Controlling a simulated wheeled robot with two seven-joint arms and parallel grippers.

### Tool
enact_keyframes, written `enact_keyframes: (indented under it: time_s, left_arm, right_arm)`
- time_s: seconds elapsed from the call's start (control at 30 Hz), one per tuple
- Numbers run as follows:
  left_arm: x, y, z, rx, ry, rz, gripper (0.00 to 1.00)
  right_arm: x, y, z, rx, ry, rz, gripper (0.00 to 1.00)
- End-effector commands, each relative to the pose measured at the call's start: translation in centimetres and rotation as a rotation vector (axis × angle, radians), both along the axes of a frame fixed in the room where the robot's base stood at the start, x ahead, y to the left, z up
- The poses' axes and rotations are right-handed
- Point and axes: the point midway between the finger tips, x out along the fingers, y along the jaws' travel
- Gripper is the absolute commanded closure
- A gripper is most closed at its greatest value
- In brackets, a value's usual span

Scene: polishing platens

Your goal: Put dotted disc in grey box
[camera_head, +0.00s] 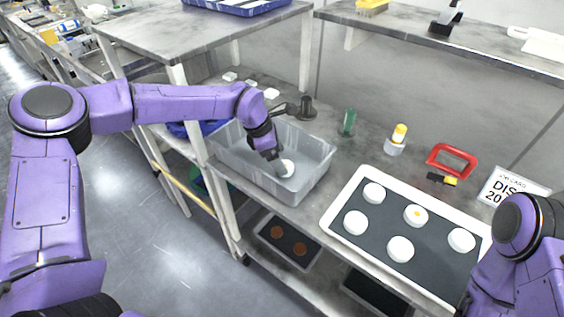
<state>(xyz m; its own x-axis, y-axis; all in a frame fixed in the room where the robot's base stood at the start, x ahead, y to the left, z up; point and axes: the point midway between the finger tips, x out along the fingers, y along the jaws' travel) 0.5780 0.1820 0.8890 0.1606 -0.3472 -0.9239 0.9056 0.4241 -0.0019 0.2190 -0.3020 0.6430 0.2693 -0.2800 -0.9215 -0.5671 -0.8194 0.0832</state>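The grey box (318,177) stands on the bench, left of the middle. My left gripper (278,164) points down into it, and a white disc (287,170) is at its fingertips. I cannot tell whether the fingers are shut on this disc or only beside it, nor whether it has dots. On a white-rimmed dark tray (372,258) to the right lie several white discs. One of them (416,215) has a yellow-orange spot at its centre; the others look plain. My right arm shows at the lower right, its gripper out of view.
Behind the tray stand a green cylinder (347,122), a yellow-topped white bottle (397,138), a red frame-shaped handle (452,161) and a sign card (505,187). A dark fitting (306,108) stands behind the box. A lower shelf holds orange discs (282,233).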

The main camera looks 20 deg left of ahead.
Motion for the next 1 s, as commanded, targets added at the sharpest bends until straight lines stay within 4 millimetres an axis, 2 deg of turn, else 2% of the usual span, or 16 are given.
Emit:
enact_keyframes:
  time_s: [0.2, 0.4, 1.0]
  left_arm:
    - [-0.8, 2.0, 5.2, -0.002, -0.005, 0.002, 0.16]
    - [-1.3, 3.0, 7.9, 0.0, -0.002, 0.0, 0.16]
    - [-1.4, 3.1, 8.2, 0.0, -0.001, 0.0, 0.16]
  right_arm:
    - [0.0, 0.0, -0.7, 0.0, 0.0, 0.0, 0.72]
    - [0.0, 0.0, -0.9, 0.0, 0.0, 0.0, 0.72]
    - [0.0, 0.0, -0.8, 0.0, 0.0, 0.0, 0.72]
